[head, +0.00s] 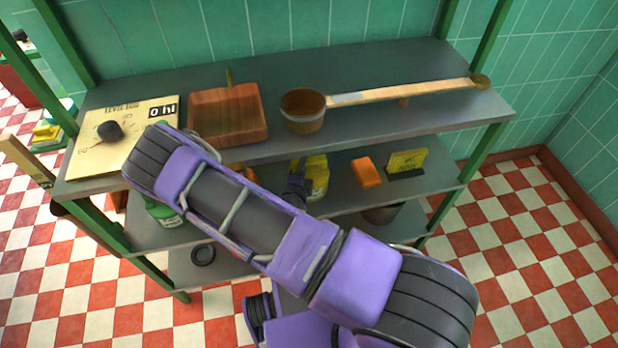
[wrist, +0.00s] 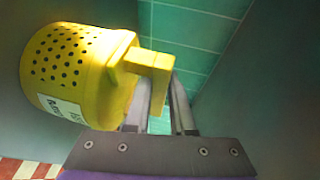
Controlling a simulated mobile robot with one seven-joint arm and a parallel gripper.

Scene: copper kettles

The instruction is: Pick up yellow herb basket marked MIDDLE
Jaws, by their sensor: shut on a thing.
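The yellow herb basket (wrist: 75,70) fills the left of the wrist view. It is round, with rows of dark holes, a blocky handle and a white label (wrist: 58,106) whose writing is too blurred to read for sure. It appears tilted in that view. My gripper (wrist: 162,88) is shut on the handle, with one finger on each side. In the head view my gripper (head: 297,182) is at the middle shelf, partly hidden by my arm, beside a yellow thing (head: 318,172) that looks like the basket. I cannot tell whether it touches the shelf.
On the middle shelf are an orange block (head: 367,172), a yellow sign (head: 407,162) and a green bottle (head: 163,214). The top shelf is close above my gripper.

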